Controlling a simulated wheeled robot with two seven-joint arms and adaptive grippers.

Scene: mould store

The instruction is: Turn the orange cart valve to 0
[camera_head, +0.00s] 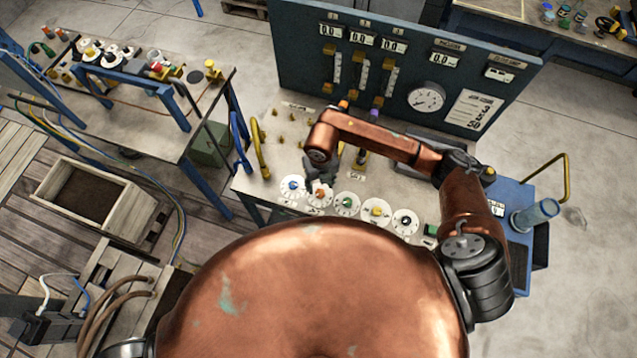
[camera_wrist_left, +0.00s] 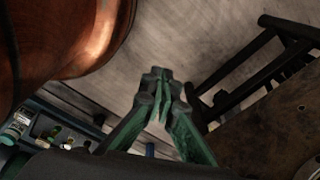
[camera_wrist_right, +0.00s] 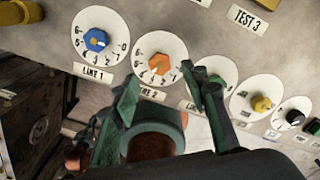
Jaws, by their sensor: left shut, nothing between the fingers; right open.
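The orange valve (camera_wrist_right: 158,64) is a small knob on a white numbered dial, second from the left in a row on the cart top (camera_head: 290,128); it also shows in the head view (camera_head: 320,194). I cannot tell which number it points to. My right gripper (camera_wrist_right: 160,78) is open and empty, its green fingers apart on either side of the orange knob in the picture; contact cannot be seen. It hangs above the dial in the head view (camera_head: 322,180). My left gripper (camera_wrist_left: 158,85) is shut and empty, away from the dials, over the floor.
A blue valve (camera_wrist_right: 97,40) labelled LINE 1 sits left of the orange one. Green (camera_head: 346,203), yellow (camera_head: 376,209) and black (camera_head: 405,221) valves follow to the right. A blue gauge panel (camera_head: 290,50) stands behind. A yellow handle (camera_head: 260,150) rises at the cart's left edge.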

